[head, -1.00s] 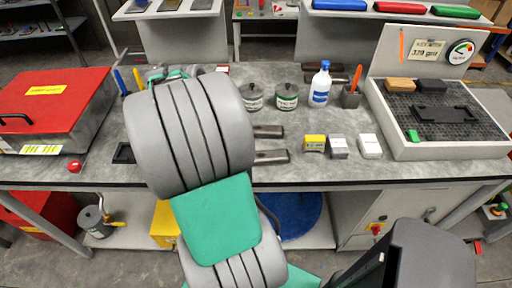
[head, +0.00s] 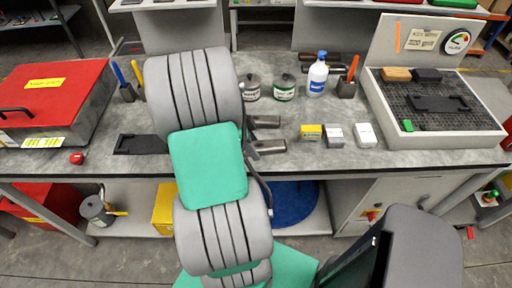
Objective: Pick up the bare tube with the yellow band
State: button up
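Two darker tubes (head: 322,57) lie farther back, partly behind the white bottle.
A red lidded box (head: 75,95) and black tray (head: 139,144) are left of my arm. Two tins (head: 284,90), a white bottle (head: 317,75), small boxes (head: 311,132) and a gridded booth tray (head: 470,133) are to the right. The bench front between boxes and edge is clear.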

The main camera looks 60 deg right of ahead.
jog(key=shift+r, duration=0.1)
grip_shut()
dwell(0.3)
